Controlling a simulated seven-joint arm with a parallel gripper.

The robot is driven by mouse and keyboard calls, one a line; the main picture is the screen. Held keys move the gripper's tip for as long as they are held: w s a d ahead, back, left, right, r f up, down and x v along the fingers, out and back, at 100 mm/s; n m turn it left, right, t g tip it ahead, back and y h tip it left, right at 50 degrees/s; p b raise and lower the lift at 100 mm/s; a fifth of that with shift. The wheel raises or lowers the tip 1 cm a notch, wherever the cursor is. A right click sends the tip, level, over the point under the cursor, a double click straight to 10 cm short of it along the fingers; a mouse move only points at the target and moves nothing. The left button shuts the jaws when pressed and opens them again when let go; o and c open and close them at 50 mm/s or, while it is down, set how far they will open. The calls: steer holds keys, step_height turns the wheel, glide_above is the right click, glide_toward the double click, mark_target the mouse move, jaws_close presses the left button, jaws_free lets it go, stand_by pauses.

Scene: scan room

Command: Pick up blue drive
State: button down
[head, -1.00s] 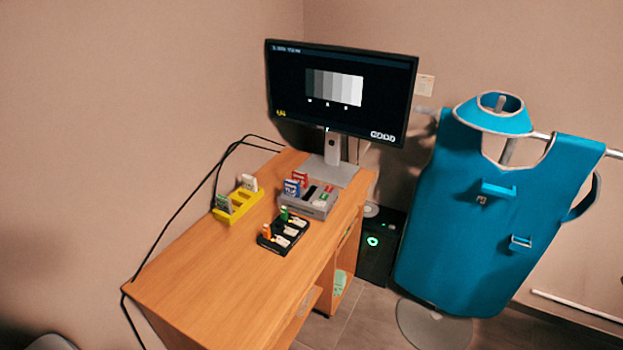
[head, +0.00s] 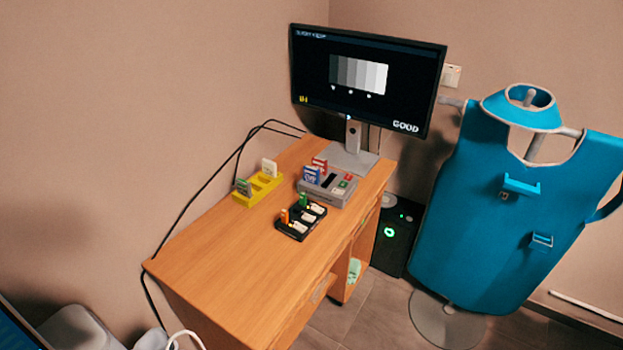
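The blue drive (head: 312,175) stands upright at the left side of a grey dock (head: 343,197) on the wooden desk. A red drive (head: 320,164) stands upright just behind it. The lower end of the blue drive is hidden in or behind the dock, and I cannot tell which. My gripper is not in view, and nothing touches the blue drive.
A yellow holder (head: 266,185) with a green and a white drive is left of the dock. A black holder (head: 297,236) with orange, green and white drives is in front. A monitor (head: 367,80) stands behind. The desk's near part (head: 225,270) is clear.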

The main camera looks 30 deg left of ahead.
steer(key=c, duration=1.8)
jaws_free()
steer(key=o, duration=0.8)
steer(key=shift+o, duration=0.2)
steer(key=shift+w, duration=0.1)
